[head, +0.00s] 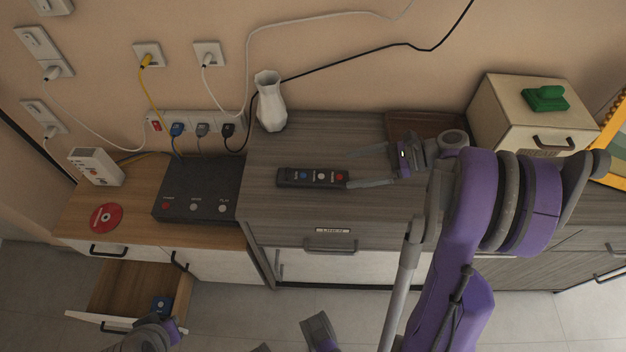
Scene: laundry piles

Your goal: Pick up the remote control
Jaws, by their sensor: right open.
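The remote control (312,177) is a dark bar with blue, white and red buttons. It lies on the grey wood cabinet top (350,132), long side running left to right. My right gripper (350,171) reaches in from the right, open and empty. Its two fingers point left at the remote's right end. The lower fingertip overlaps that end in the picture; I cannot tell whether they touch.
A white vase (269,101) stands behind the remote. A black box (198,188) and a red disc (106,217) lie on the lower wooden cabinet at left. A drawer (105,318) below stands open. A beige box (520,112) with a green object (545,98) stands at right.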

